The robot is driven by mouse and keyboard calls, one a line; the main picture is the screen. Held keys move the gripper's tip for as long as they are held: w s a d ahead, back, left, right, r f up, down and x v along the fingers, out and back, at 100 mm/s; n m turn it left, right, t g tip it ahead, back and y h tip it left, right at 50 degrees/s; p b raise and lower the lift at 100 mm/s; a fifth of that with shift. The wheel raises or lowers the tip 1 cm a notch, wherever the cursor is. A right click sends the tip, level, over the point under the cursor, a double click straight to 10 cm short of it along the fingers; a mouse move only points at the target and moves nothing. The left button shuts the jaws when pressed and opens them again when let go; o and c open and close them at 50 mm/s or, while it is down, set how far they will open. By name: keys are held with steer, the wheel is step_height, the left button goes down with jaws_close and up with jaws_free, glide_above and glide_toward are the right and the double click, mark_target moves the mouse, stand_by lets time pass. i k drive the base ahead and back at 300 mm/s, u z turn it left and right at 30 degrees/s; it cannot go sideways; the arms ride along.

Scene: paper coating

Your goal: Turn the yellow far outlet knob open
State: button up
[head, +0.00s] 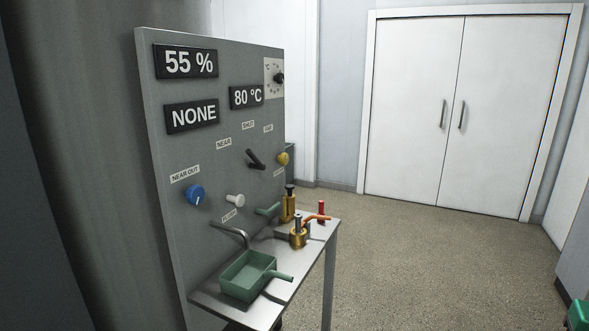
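The yellow knob (283,159) sits near the right edge of the grey panel (215,75) in the head view. A label below it is too small to read, and I cannot tell which way the knob is turned. A blue knob (195,195) sits lower left under a "NEAR OUT" label. A black lever (256,159) is between them, tilted, under labels "NEAR", "SHUT" and one more at right. My gripper is not in view.
A metal shelf (315,232) juts from the panel. It holds a green tray with a handle (248,278), a brass fitting with a red handle (299,236) and a brass cylinder (289,207). A bent spout (232,233) overhangs it. Open floor (430,260) lies right, before white double doors (455,105).

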mark_target(283, 160)
steer(key=u, duration=0.05)
steer(key=k, duration=0.9)
steer(key=z, duration=0.65)
steer(key=i, duration=2.3)
steer(key=u, duration=0.65)
